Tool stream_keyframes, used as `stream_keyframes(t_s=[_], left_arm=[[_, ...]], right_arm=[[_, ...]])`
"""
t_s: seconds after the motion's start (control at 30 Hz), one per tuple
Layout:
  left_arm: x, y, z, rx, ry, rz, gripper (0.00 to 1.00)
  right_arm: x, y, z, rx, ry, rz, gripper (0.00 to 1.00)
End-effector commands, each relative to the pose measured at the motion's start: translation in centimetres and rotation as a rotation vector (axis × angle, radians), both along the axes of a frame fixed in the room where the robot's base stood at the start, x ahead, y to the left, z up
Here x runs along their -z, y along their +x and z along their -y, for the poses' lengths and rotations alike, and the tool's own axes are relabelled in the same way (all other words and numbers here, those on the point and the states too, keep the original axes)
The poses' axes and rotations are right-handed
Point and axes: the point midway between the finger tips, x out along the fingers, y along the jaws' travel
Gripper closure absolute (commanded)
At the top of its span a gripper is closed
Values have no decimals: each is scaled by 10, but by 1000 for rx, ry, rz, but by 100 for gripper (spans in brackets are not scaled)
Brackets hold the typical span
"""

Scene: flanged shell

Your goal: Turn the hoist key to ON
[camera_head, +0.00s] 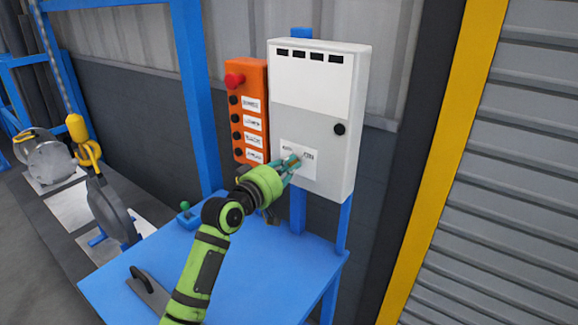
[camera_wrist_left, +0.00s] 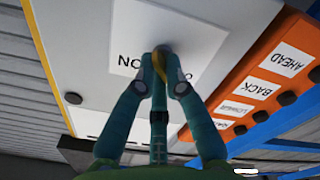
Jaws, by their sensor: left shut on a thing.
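The hoist key sits on the white label plate (camera_head: 299,159) low on the front of the white and grey control cabinet (camera_head: 312,112). My left gripper (camera_head: 293,160) reaches it from the lower left and is shut on it. In the left wrist view the fingertips (camera_wrist_left: 162,56) close together around the key at the label. They hide most of the key, so its angle cannot be told. My right gripper is not in view.
An orange button box (camera_head: 249,112) with a red mushroom button (camera_head: 234,80) stands just left of the cabinet. A round black knob (camera_head: 339,129) is on the cabinet's right side. A blue table (camera_head: 262,275) lies below. A chain hoist hook (camera_head: 88,152) hangs at left.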

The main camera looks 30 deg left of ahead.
Motion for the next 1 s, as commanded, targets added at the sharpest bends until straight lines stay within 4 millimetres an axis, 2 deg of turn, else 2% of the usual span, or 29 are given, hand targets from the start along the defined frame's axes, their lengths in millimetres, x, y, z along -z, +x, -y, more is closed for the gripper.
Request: stream_keyframes(t_s=[0.37,1.0], left_arm=[[1,0,0,0,148,19,100],[1,0,1,0,733,101,100]], right_arm=[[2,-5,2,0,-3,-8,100],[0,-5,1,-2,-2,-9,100]])
